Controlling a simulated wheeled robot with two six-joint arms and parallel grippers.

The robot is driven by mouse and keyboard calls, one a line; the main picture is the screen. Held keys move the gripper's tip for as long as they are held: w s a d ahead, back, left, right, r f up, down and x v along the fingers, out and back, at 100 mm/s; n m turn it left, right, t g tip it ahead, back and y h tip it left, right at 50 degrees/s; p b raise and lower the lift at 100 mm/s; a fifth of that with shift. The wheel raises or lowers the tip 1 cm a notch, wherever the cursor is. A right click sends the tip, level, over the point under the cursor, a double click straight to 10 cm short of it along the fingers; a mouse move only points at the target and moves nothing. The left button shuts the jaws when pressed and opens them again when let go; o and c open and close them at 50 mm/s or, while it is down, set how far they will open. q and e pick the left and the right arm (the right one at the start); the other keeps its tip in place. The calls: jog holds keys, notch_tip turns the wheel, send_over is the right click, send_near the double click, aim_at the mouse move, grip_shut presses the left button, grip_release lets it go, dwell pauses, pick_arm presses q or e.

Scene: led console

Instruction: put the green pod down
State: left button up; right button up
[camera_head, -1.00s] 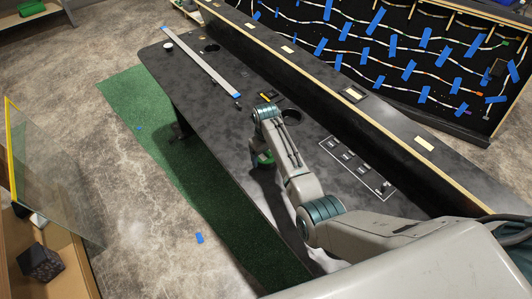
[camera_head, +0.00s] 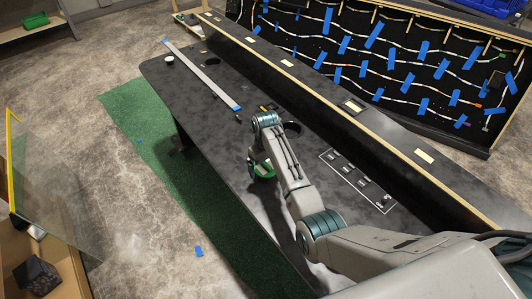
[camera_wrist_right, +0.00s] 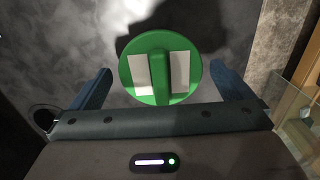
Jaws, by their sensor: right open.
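The green pod (camera_head: 264,174) is at the near long edge of the black table (camera_head: 225,130), partly hidden under my right arm in the head view. In the right wrist view the pod (camera_wrist_right: 157,62) is a round green disc with a raised central bar and a pale patch on each side. My right gripper (camera_head: 258,163) is over the pod. Its fingers stand apart in the wrist view (camera_wrist_right: 160,72), one on each side of the disc, with visible gaps between them and it. I cannot tell whether the pod's underside rests on the table. My left gripper is not in view.
A long grey strip (camera_head: 200,72) lies on the table's far part. A white-outlined panel with small parts (camera_head: 357,180) is to the right. A raised ledge (camera_head: 330,108) runs along the back. Green matting (camera_head: 150,125) lies on the floor. Bare table surrounds the pod.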

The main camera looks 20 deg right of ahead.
aim_at(266, 164)
notch_tip(266, 164, up, 10)
jog(key=shift+f+b, duration=0.15)
jog(key=shift+b, duration=0.6)
